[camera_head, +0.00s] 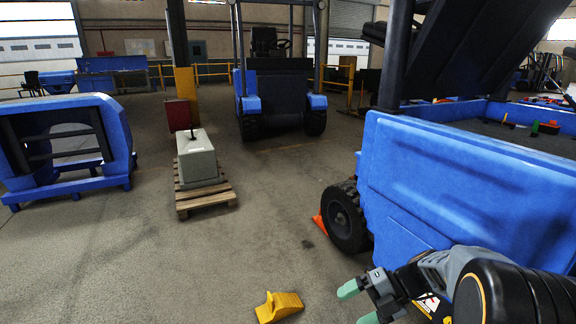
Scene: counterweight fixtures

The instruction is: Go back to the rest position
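My gripper (358,303) is at the bottom right, at the end of my arm. Its two green-tipped fingers are spread apart with nothing between them. It is above the floor, in front of the large blue vehicle (465,195). A yellow wedge-shaped block (279,307) lies on the floor to the left of my gripper, apart from it.
An orange wedge (320,222) sits by the vehicle's black wheel (344,216). A grey block (197,158) stands on a wooden pallet (206,197). A blue frame (118,140) is at left, a forklift (279,85) behind. The floor between is clear.

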